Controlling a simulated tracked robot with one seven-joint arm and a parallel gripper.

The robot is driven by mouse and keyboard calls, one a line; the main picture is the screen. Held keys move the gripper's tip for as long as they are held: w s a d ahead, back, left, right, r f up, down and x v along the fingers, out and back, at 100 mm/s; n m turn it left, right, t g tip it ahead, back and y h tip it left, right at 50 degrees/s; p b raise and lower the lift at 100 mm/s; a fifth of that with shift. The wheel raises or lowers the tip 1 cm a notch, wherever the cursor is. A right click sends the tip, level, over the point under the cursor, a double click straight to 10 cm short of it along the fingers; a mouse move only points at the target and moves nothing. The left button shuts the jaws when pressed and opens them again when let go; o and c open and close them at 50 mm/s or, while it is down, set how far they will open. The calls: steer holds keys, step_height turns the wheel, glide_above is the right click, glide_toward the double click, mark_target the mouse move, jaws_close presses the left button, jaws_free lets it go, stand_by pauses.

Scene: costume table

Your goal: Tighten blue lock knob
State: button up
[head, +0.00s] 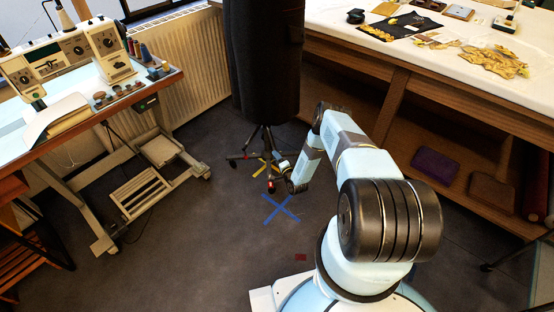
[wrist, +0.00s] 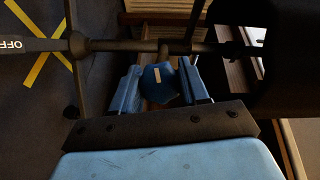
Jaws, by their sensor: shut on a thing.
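The blue lock knob (wrist: 157,88) is in the middle of the wrist view, with a small pale mark on its face. My gripper (wrist: 160,78) is shut on it, one blue finger at each side. The knob sits by a dark rod of the stand. In the head view my gripper (head: 294,186) is low, beside the base of the dark dress form (head: 265,70); the knob cannot be made out there.
The form's stand has feet spread on the floor near a blue floor cross (head: 283,209). A sewing table (head: 100,103) stands left, a long costume table (head: 440,62) right. The wrist view shows a yellow floor cross (wrist: 38,55) and a bar lettered OFF (wrist: 22,46).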

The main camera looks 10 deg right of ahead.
steer(key=shift+f, duration=0.15)
steer(key=o, duration=0.9)
steer(key=shift+o, duration=0.2)
steer(key=shift+s, duration=0.1)
steer(key=v, duration=1.3)
steer(key=shift+s, duration=0.35)
